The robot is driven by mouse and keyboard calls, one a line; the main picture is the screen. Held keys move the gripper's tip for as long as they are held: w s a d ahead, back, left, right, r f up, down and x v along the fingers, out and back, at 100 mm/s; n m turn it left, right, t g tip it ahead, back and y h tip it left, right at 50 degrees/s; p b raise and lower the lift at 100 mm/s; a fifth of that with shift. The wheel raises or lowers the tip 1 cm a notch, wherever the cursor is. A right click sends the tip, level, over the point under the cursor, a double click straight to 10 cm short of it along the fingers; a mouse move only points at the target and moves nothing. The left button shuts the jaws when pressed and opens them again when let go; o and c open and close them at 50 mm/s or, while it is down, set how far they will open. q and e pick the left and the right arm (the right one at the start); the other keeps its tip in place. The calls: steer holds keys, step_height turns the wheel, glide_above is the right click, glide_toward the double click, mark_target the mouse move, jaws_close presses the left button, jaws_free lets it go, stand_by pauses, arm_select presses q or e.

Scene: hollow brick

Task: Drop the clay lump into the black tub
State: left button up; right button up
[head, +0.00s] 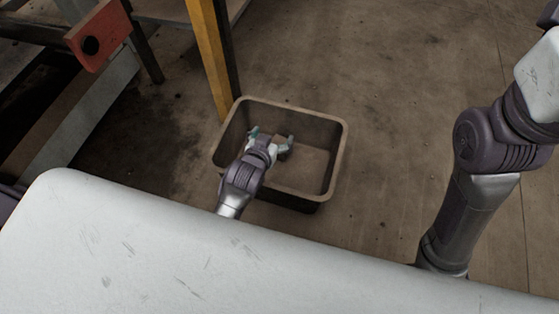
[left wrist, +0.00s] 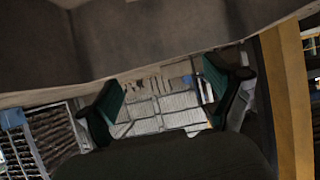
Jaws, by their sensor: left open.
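The black tub (head: 334,150) stands on the floor in the middle of the head view, with a worn brownish rim. Its inner wall (left wrist: 150,35) fills the top of the left wrist view. My left gripper (head: 272,136) is over the tub's left half, its teal fingers spread. In the left wrist view the fingers (left wrist: 165,90) are also wide apart, with nothing between the tips. A small brown lump (head: 284,147), which looks like the clay lump, shows beside the right-hand finger. I cannot tell whether it touches the finger or the tub floor. My right gripper is out of view.
A yellow and black post (head: 211,55) stands close behind the tub's left corner. A red bracket (head: 98,36) on a dark frame is at the upper left. Bare floor (head: 400,110) lies right of the tub.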

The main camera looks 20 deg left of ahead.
arm_select(q)
steer(key=v, duration=1.1)
steer(key=shift+s+r, duration=0.1)
steer(key=shift+s, duration=0.05)
